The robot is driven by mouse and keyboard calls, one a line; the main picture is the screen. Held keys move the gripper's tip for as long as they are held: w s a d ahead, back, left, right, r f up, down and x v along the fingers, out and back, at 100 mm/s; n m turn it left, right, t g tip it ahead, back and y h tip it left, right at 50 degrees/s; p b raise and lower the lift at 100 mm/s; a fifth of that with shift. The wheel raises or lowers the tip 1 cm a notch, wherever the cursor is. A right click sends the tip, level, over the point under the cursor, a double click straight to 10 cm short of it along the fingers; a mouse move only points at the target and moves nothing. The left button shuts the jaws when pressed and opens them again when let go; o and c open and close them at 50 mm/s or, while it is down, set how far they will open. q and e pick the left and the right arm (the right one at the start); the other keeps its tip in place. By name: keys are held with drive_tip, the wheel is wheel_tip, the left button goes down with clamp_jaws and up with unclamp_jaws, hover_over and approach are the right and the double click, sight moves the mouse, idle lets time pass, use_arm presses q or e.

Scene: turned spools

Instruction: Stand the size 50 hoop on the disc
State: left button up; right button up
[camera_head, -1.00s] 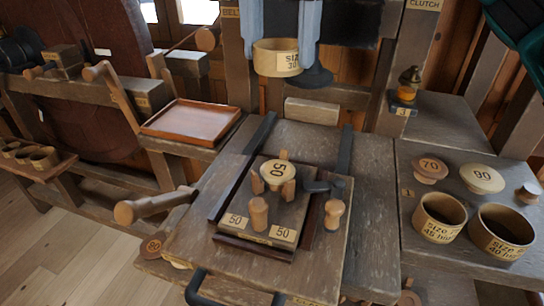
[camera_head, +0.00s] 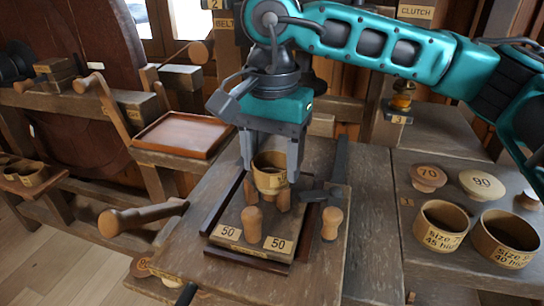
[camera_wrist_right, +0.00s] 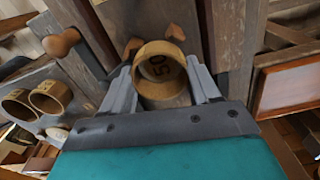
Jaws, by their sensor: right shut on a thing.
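My right gripper (camera_head: 271,172) is shut on the pale wooden hoop (camera_head: 269,163), with one finger on each side of its outer wall. The hoop is level and directly over the disc; whether it touches the disc I cannot tell. In the right wrist view the hoop (camera_wrist_right: 160,91) is between the fingers, and the disc (camera_wrist_right: 158,69) marked 50 shows through its opening. The hoop hides most of the disc in the head view. The hoop's size label is mostly covered. My left gripper is out of view.
A dark lever (camera_head: 318,195) is close on the right. Two larger hoops (camera_head: 441,224) and discs marked 70 (camera_head: 428,175) and 90 (camera_head: 482,184) stand right. An empty tray (camera_head: 182,134) is left.

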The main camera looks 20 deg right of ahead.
drive_tip(key=shift+f, duration=0.25)
drive_tip(key=o, duration=1)
drive_tip(key=shift+r, duration=0.1)
wheel_tip(320, 180, up, 12)
drive_tip(key=shift+r+p, duration=0.25)
drive_tip(key=shift+p, duration=0.35)
